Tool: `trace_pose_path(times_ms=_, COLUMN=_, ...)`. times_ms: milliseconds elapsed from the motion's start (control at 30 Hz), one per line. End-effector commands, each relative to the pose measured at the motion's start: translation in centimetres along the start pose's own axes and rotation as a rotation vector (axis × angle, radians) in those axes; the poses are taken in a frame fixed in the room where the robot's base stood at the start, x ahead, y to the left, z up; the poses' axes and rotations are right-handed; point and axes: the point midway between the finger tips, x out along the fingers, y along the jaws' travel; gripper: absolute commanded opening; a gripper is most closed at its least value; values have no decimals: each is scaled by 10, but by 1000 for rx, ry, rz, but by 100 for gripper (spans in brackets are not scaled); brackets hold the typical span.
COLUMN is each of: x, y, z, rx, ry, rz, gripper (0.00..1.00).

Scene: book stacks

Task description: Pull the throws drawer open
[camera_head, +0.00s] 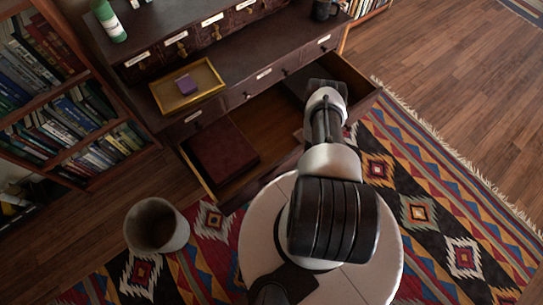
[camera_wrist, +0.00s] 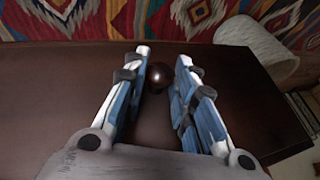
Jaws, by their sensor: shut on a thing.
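The wide bottom drawer (camera_head: 268,126) of the dark wooden cabinet stands well open in the head view. A dark red folded item (camera_head: 221,155) lies in its left part. My arm covers part of the drawer's front and right side; I cannot read a throws label there. In the wrist view, my gripper (camera_wrist: 163,62) has its two fingers on either side of a dark round knob (camera_wrist: 158,77), closed on it. The knob sits against a dark brown panel (camera_wrist: 60,95). My gripper's fingers are hidden in the head view.
A grey bin (camera_head: 156,226) stands on the floor left of the drawer and also shows in the wrist view (camera_wrist: 258,48). A patterned rug (camera_head: 420,210) lies around my base. A bookshelf (camera_head: 70,110) is at left. A tray (camera_head: 188,87) with a purple block is on the cabinet.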

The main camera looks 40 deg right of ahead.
Motion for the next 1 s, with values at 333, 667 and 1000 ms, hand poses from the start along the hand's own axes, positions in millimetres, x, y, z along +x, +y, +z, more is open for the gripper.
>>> trace_pose_path(times_ms=333, x=0, y=0, z=0, rx=0, ry=-1, rz=-1, gripper=29)
trace_pose_path(times_ms=667, x=0, y=0, z=0, rx=-1, ry=0, rz=0, gripper=45)
trace_pose_path(times_ms=1000, x=-10, y=1, z=0, rx=3, ry=0, rz=1, gripper=45)
